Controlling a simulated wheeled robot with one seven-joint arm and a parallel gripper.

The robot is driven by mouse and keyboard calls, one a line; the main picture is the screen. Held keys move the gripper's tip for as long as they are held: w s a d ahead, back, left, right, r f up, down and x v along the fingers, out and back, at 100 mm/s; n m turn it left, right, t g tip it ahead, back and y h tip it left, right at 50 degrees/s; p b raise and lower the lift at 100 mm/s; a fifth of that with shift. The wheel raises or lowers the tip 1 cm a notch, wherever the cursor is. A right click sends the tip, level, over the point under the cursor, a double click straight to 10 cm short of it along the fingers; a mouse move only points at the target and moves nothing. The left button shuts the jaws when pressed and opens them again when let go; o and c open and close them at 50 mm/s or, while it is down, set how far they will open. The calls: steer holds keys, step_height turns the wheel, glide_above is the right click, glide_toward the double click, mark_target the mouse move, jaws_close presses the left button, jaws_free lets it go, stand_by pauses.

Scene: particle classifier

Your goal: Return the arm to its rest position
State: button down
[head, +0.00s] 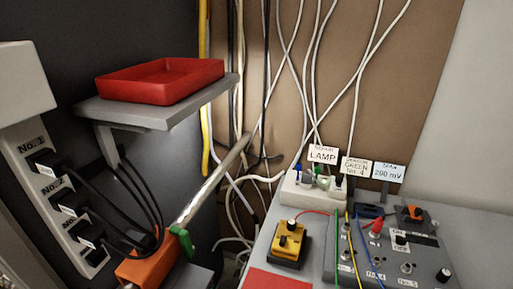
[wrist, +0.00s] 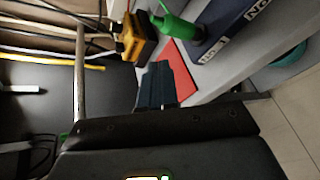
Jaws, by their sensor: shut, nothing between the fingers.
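My gripper (wrist: 157,72) shows in the wrist view as two dark fingers pressed together, shut and empty. Its black body fills the bottom of that view. The fingertips point toward the bench with the red mat (wrist: 180,66) and the yellow box (wrist: 138,38). A green part (wrist: 178,27) is just beyond the fingertips. I cannot tell from this view whether anything touches the fingers. My gripper does not show in the head view.
In the head view, a red tray (head: 160,80) stands on a grey shelf (head: 150,115). A metal tube (head: 205,185) slants up from an orange box (head: 140,262). Cables hang behind. The bench at right holds a yellow box (head: 289,240), a white socket strip (head: 308,192) and a control panel (head: 390,262).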

steer(key=s+d+r+m+y, duration=0.25)
steer(key=s+m, duration=0.85)
steer(key=s, duration=0.6)
steer(key=s+d+r+m+t+h, duration=0.1)
steer(key=s+d+r+m, duration=0.5)
steer(key=s+r+m, duration=0.5)
steer(key=shift+s+d+r+m+t, duration=0.2)
steer(key=shift+r+m+t, duration=0.15)
steer(key=shift+m, duration=0.55)
steer(key=shift+h, duration=0.25)
